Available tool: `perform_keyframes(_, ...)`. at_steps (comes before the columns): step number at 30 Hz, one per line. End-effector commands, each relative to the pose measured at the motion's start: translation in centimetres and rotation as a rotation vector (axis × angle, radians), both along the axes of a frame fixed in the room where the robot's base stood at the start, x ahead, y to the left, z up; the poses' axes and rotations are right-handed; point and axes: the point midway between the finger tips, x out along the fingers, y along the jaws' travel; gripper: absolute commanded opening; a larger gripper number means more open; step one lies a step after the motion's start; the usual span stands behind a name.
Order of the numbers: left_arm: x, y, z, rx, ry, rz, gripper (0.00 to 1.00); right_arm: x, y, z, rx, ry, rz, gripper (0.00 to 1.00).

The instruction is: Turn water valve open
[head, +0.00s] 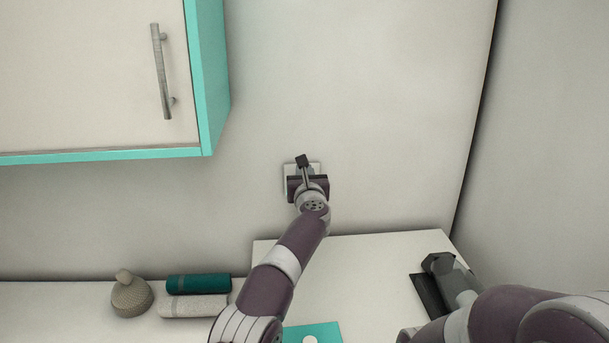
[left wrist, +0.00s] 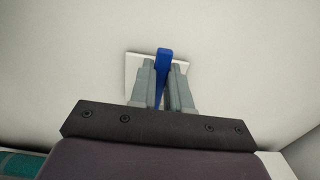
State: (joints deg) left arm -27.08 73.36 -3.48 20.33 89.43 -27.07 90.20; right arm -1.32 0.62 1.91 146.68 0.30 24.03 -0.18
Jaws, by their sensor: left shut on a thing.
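The water valve has a white square plate (left wrist: 133,70) on the wall and a blue lever (left wrist: 164,62). In the left wrist view the lever stands close to upright between my fingers, its top end showing above them. My left gripper (left wrist: 166,82) is shut on the lever. In the head view my left gripper (head: 304,172) is at the wall and covers most of the plate (head: 289,171); the lever is hidden there. My right gripper (head: 447,278) is low at the right, away from the valve, and its finger gap does not show clearly.
A wall cabinet (head: 90,75) with teal edges and a bar handle hangs at upper left. A white top (head: 365,270) lies under the valve. The wall right of the valve is clear.

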Motion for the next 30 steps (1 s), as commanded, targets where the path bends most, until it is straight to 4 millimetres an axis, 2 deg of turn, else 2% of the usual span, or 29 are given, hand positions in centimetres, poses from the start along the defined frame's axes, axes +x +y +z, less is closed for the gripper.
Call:
perform_keyframes(1,0.04,-0.09,-0.79,-0.005,0.012,0.0,0.0,0.0,0.0,-0.03,0.0,0.0,0.0,0.43)
perform_keyframes(16,0.05,-0.11,-0.92,-0.021,0.013,0.0,0.0,-0.01,0.0,-0.04,0.0,0.0,0.0,0.43)
perform_keyframes(17,0.05,-0.11,-0.93,-0.021,0.013,0.0,0.2,-0.01,0.0,-0.04,0.0,0.0,0.0,0.43)
perform_keyframes(19,0.04,-0.11,-0.85,-0.021,0.012,0.0,0.43,-0.01,0.0,-0.04,0.0,0.0,0.0,0.43)
perform_keyframes(30,0.01,0.09,-0.46,-0.022,0.003,0.0,0.43,0.01,0.0,-0.48,0.0,0.0,0.0,0.43)
